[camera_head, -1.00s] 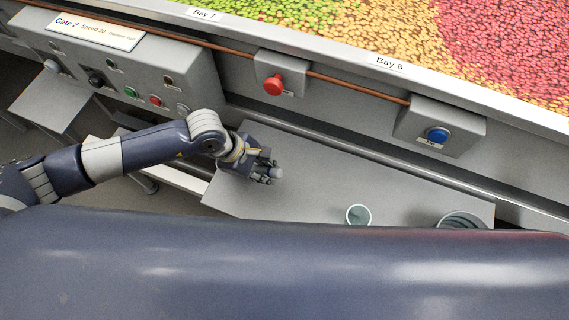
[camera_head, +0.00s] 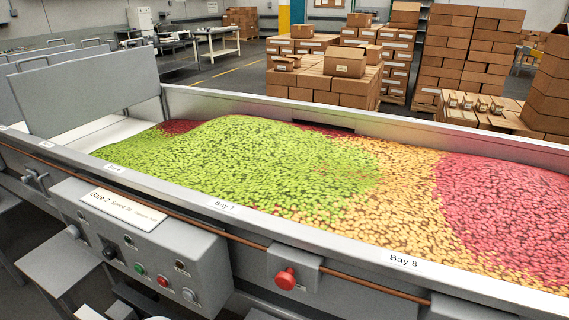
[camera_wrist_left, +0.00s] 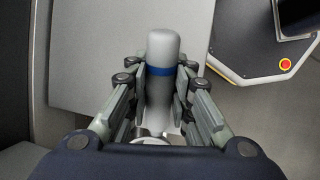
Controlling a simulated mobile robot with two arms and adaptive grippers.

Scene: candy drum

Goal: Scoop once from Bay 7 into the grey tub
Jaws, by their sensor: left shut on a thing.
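My left gripper (camera_wrist_left: 165,88) is shut on a grey, round-ended handle (camera_wrist_left: 162,48) with a blue band, seen in the left wrist view. The far end of the handle is hidden between the fingers and the wrist, so I cannot see a scoop bowl clearly. In the head view, the Bay 7 label (camera_head: 224,205) is on the near rim of the long candy trough. Green candy (camera_head: 225,160) is heaped behind it, with orange-yellow candy (camera_head: 405,185) to the right. The grey tub and my right gripper are not in view.
The trough's metal rim (camera_head: 330,243) runs along the front, with the Bay 8 label (camera_head: 403,261) to the right. A red button (camera_head: 286,279) and a control panel (camera_head: 150,255) project below it. An upright grey plate (camera_head: 90,90) stands at the left. Cartons (camera_head: 325,90) are stacked behind.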

